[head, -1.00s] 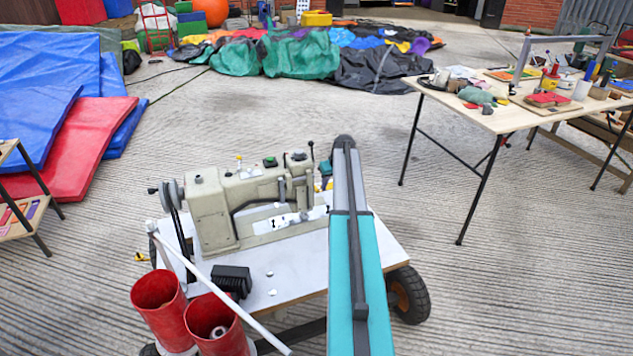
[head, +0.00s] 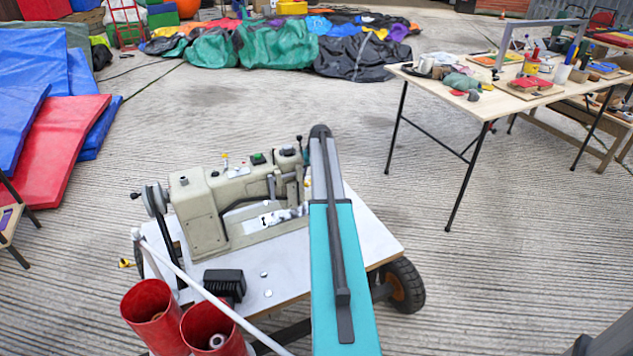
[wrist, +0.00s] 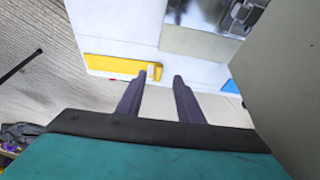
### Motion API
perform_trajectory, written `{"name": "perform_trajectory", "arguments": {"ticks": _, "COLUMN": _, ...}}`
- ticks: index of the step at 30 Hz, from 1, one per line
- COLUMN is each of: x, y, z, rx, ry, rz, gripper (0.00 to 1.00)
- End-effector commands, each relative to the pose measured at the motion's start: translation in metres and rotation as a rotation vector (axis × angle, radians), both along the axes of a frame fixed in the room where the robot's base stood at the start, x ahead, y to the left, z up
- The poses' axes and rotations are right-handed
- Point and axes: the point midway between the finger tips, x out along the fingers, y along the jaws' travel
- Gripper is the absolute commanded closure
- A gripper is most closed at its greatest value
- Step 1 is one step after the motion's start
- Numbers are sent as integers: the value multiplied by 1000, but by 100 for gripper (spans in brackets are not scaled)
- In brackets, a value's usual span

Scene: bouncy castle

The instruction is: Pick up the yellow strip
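The yellow strip (wrist: 112,66) lies on a white surface (wrist: 125,22) in the wrist view, near its edge. Its right end carries a small pale mark with red on it. In the head view, I cannot make out the strip or my fingers; my teal arm reaches towards the sewing machine.
The cream sewing machine (head: 225,205) stands on a wheeled white-topped cart (head: 365,232). Red cups (head: 152,316) and a black brush-like block (head: 225,284) are near its front. A cluttered worktable (head: 420,79) is at right. Open concrete lies between.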

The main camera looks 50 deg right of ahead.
Motion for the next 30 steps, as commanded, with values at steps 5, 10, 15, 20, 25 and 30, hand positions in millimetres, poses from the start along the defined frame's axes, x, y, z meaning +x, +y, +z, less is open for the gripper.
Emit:
{"name": "perform_trajectory", "arguments": {"ticks": 5, "x": 4, "y": -2, "z": -10, "rx": -1, "ry": -1, "rz": 0, "gripper": 66}}
{"name": "perform_trajectory", "arguments": {"ticks": 10, "x": 4, "y": -2, "z": -9, "rx": -1, "ry": -1, "rz": -1, "gripper": 66}}
{"name": "perform_trajectory", "arguments": {"ticks": 15, "x": 4, "y": -3, "z": -11, "rx": -1, "ry": -1, "rz": -1, "gripper": 66}}
{"name": "perform_trajectory", "arguments": {"ticks": 20, "x": 7, "y": -5, "z": -23, "rx": 0, "ry": 0, "rz": -2, "gripper": 66}}
{"name": "perform_trajectory", "arguments": {"ticks": 25, "x": 13, "y": -8, "z": -43, "rx": 1, "ry": 1, "rz": -2, "gripper": 66}}
{"name": "perform_trajectory", "arguments": {"ticks": 30, "x": 19, "y": -11, "z": -56, "rx": 0, "ry": -1, "rz": -2, "gripper": 66}}
